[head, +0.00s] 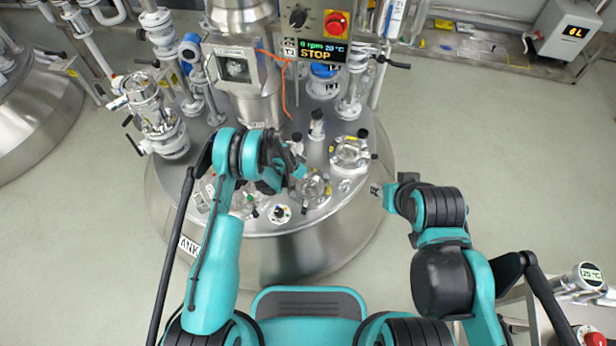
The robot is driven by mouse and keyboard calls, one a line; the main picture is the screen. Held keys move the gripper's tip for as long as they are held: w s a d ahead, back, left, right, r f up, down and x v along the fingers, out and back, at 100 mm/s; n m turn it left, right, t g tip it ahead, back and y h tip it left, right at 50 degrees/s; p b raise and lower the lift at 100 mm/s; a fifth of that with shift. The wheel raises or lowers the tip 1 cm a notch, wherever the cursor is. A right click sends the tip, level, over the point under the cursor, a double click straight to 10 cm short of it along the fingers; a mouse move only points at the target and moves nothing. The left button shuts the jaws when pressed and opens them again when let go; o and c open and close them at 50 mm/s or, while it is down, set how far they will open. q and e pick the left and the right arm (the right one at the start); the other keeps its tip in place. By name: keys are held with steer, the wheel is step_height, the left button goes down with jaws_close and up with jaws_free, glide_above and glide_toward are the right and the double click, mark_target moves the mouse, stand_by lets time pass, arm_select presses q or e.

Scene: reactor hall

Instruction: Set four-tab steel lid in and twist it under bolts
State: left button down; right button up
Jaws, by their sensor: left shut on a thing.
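My left gripper (299,173) reaches over the top of the steel reactor vessel (290,255). It is shut on a small steel part at the round steel port (315,190), which I take to be the lid. The fingers and the small scale hide its tabs, and I cannot tell whether it is seated or how it sits relative to the bolts.
Another round fitting with black knobs (350,152) stands behind the port. A display reading STOP (320,53) and a red button (336,22) are at the back. A glass-and-steel valve assembly (155,120) rises at left.

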arm_select(q)
steer(key=shift+f, duration=0.3)
steer(key=n+t, duration=0.1)
steer(key=n, duration=0.3)
steer(key=shift+s+d+y, duration=0.1)
steer(key=shift+s+y, duration=0.05)
steer(key=shift+y, duration=0.25)
steer(key=c, duration=1.5)
jaws_free()
steer(key=shift+t, duration=0.3)
steer(key=shift+r+p, duration=1.4)
steer(key=shift+r, duration=1.7)
